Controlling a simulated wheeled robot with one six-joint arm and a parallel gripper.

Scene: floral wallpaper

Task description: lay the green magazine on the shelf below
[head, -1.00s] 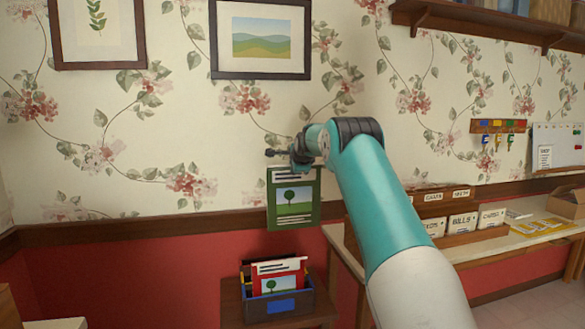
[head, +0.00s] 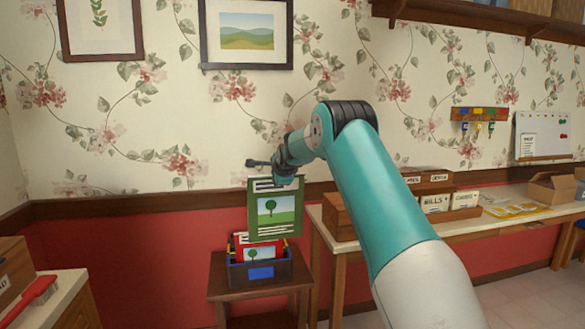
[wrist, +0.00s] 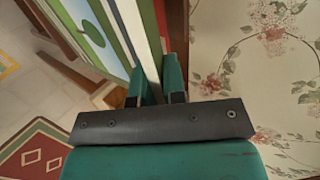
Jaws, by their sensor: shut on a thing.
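The green magazine (head: 274,209) has a picture of a tree on its cover and hangs upright from my gripper (head: 287,178) in the head view. My gripper is shut on its top edge. In the wrist view the magazine (wrist: 95,30) runs up and away from between the two fingers (wrist: 157,88). The magazine hangs above and partly in front of a blue holder (head: 275,272) on a small brown side table (head: 232,289). A lower shelf (head: 262,321) shows at the bottom of this table, cut by the picture's edge.
The blue holder contains a red magazine (head: 242,252) and others. A long bench (head: 470,228) with boxes stands at the right. A counter with a red brush (head: 36,290) is at the lower left. Open floor (head: 545,300) lies at the right.

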